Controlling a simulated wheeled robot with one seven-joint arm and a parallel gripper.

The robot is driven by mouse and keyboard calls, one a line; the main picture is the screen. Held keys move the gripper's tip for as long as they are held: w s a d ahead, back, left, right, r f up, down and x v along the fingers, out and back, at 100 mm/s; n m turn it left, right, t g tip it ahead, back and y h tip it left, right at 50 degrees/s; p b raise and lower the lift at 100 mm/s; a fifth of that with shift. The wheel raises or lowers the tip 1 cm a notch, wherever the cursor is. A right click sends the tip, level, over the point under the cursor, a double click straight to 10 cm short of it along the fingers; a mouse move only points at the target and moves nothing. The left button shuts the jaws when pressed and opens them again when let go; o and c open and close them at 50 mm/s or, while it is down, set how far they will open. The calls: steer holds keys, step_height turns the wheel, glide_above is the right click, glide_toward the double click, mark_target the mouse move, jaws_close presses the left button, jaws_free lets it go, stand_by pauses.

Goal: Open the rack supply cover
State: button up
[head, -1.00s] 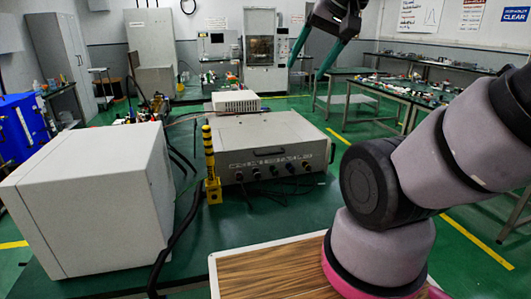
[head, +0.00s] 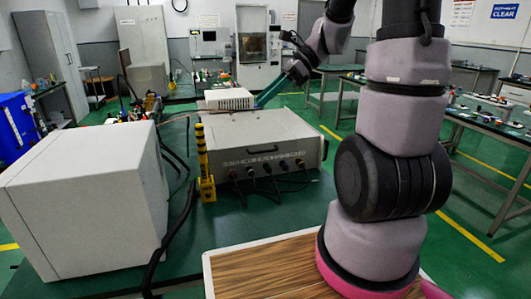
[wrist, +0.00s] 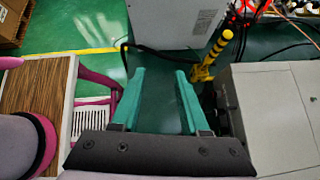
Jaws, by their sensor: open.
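The rack supply appears to be the low grey box (head: 255,140) on the green table. Its flat top lies closed, and knobs, cables and a handle show on its front. In the wrist view the box (wrist: 275,100) is at the right. I cannot tell which part moves as the cover. My gripper (head: 260,102) has teal fingers that appear above the box in the head view, with a gap beneath hard to judge. In the wrist view the gripper (wrist: 158,72) is open, its fingers apart with nothing between them, seen to the left of the box's front.
A large white box (head: 85,195) stands at the left. A yellow and black post (head: 205,165) stands between it and the rack supply. A small white box (head: 228,98) sits at the supply's back. Black cables (head: 172,240) run along the table.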

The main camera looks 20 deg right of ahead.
steer(key=w+d+f+m+t+y, duration=0.1)
steer(key=w+d+f+m+y, duration=0.15)
steer(key=w+f+m, duration=0.45)
steer(key=m+t, duration=1)
steer(key=m, duration=1)
glide_toward(267, 151)
steer(key=shift+h, duration=0.25)
steer(key=x, duration=1)
steer(key=shift+w+a, duration=0.25)
steer(key=shift+a, duration=0.05)
jaws_close()
steer(key=shift+r, duration=0.1)
